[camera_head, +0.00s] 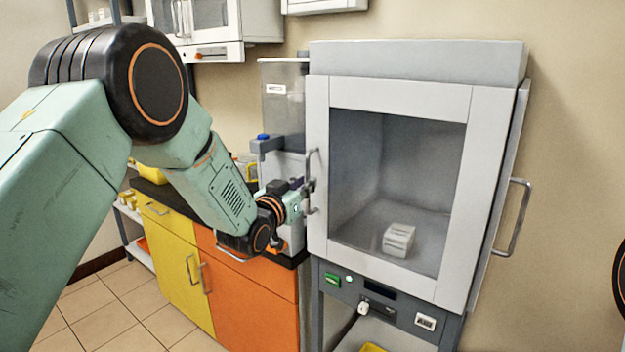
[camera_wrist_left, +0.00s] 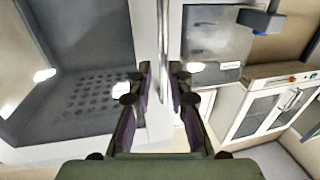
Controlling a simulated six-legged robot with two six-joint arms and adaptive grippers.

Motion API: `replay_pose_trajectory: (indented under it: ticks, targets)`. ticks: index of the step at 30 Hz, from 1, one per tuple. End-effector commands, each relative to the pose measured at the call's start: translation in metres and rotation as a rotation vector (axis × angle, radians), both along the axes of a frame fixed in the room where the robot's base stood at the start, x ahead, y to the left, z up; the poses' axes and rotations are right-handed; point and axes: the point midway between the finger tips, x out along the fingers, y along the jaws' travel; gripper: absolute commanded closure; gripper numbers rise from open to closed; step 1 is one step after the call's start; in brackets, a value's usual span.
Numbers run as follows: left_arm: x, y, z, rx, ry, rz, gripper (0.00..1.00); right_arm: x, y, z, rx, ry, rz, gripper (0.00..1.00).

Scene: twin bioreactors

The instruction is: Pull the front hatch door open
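The front hatch door (camera_head: 318,235) is a pale frame around a large dark window on the grey cabinet, and it looks shut. Its vertical bar handle (camera_head: 312,165) is on the door's left edge. My left gripper (camera_head: 303,187) is at the handle, reaching in from the left. In the left wrist view the handle bar (camera_wrist_left: 163,45) runs upright between the two fingers of the left gripper (camera_wrist_left: 160,85). The fingers stand apart, with a gap visible beside the bar. My right gripper is out of view.
A white block (camera_head: 398,240) sits inside the cabinet behind the window. A side handle (camera_head: 515,218) sticks out on the cabinet's right. Orange (camera_head: 255,300) and yellow (camera_head: 180,265) cupboards stand left of it. Floor tiles (camera_head: 110,310) are clear at lower left.

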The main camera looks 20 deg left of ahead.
Motion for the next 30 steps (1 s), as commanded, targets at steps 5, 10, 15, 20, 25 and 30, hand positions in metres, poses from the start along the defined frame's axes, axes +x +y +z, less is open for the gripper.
replay_pose_trajectory:
  ticks: [5, 10, 15, 20, 25, 30]
  targets:
    - [0.022, -0.004, 0.0, 0.0, 0.0, -0.001, 0.81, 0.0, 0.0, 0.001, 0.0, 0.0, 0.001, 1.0]
    - [0.033, -0.007, 0.0, 0.0, 0.0, -0.002, 0.81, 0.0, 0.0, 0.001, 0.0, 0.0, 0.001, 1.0]
    - [0.037, -0.009, 0.0, -0.001, 0.0, -0.003, 0.81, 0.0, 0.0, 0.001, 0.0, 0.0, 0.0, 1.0]
    - [0.037, -0.009, 0.0, -0.001, 0.001, -0.003, 0.81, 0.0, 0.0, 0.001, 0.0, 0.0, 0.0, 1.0]
    - [0.037, -0.009, 0.0, -0.001, 0.001, -0.004, 0.9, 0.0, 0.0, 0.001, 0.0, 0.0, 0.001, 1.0]
    - [0.037, -0.009, 0.0, -0.001, 0.0, -0.004, 1.0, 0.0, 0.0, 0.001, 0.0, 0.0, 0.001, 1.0]
